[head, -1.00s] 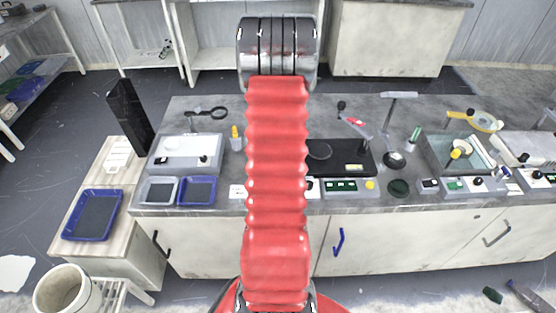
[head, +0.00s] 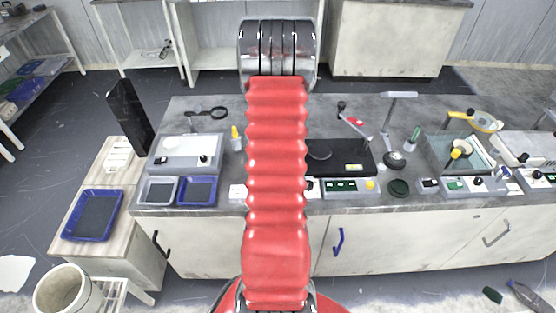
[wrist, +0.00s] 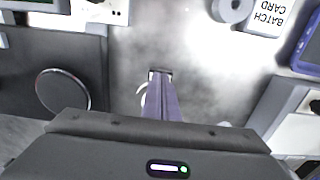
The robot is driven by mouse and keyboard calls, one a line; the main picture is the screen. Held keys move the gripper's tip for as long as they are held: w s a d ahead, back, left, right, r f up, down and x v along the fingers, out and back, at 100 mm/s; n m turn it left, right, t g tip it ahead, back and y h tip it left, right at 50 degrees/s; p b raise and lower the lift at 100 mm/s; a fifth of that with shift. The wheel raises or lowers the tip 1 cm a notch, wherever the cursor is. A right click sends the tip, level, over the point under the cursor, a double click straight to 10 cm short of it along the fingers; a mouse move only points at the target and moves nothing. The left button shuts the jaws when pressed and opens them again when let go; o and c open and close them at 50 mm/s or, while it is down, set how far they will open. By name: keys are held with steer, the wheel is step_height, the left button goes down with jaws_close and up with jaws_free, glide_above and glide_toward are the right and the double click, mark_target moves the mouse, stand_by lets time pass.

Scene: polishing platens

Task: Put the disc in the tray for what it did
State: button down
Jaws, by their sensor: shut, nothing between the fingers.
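A dark round disc (head: 319,150) with a thin pale rim lies on the black machine (head: 350,162) just right of my arm. It also shows in the wrist view (wrist: 62,92), left of my gripper. A grey tray (head: 146,191) and a blue tray (head: 214,191) stand side by side on the bench at left. A larger blue tray (head: 68,222) sits on the wooden side table. My gripper (wrist: 160,75) is shut and empty above bare bench; my arm hides it in the head view.
A batch card (wrist: 270,12) and a grey ring (wrist: 230,8) lie near my gripper. A yellow-capped bottle (head: 236,140) stands left of my arm. Control boxes (head: 342,188) line the front edge. A lamp-like stand (head: 398,95) and a glass-topped basin (head: 440,150) are at right.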

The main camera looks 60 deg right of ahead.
steer(key=shift+r, duration=3)
steer(key=shift+s+a+f+y, duration=0.15)
steer(key=shift+s+a+f, duration=0.15)
steer(key=shift+a, duration=0.2)
steer(key=shift+s+a+f+y, duration=0.15)
steer(key=shift+a+f, duration=0.1)
steer(key=shift+a, duration=0.25)
steer(key=w+a+r+n, duration=0.2)
steer(key=a+r, duration=0.3)
steer(key=a, duration=0.4)
steer(key=w+a+r+n+t+h, duration=0.1)
steer(key=w+a+r+n, duration=0.15)
steer(key=a+r, duration=0.45)
steer(key=w+a+r+n, duration=0.1)
steer(key=w+a+r, duration=0.2)
steer(key=a, duration=0.8)
steer(key=s+a+r+n+t, duration=0.1)
steer(key=a+r+n+t, duration=0.1)
steer(key=a, duration=0.8)
steer(key=s+a+r+n+t, duration=0.1)
steer(key=a+r+n, duration=0.4)
steer(key=a, duration=0.6)
step_height(320, 180, up, 2)
steer(key=shift+r+t, duration=0.25)
steer(key=shift+t, duration=0.55)
